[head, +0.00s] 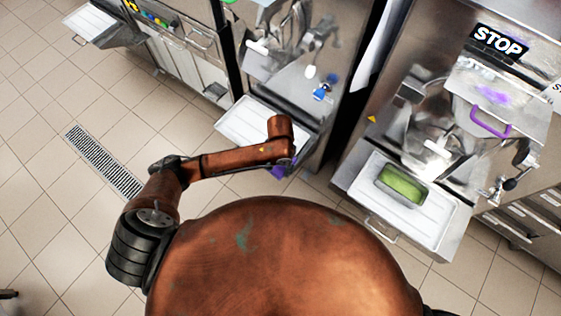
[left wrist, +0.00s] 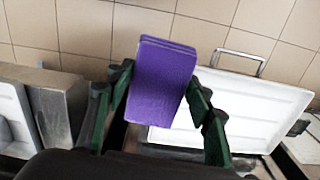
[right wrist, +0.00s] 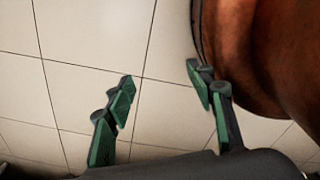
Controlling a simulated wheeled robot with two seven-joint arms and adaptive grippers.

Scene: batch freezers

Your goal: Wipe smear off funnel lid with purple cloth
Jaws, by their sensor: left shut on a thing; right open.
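The purple cloth (left wrist: 163,80) is a folded block between the green-padded fingers of my left gripper (left wrist: 163,78), which is shut on it. In the head view a bit of the cloth (head: 279,173) shows below my left wrist, left of the right-hand machine. The funnel lid (head: 522,111) is a steel plate with a purple handle (head: 490,122) on the right-hand machine. A purple smear (head: 494,95) lies on it. The cloth is well apart from the lid. My right gripper (right wrist: 160,80) is open and empty over floor tiles.
A white tray (head: 434,220) with a green-filled pan (head: 402,185) sits below the right-hand machine's outlet. Another white tray (head: 240,118) is at the middle machine, near my left arm. A STOP sign (head: 498,40) is above the lid. A floor drain (head: 103,160) lies at left.

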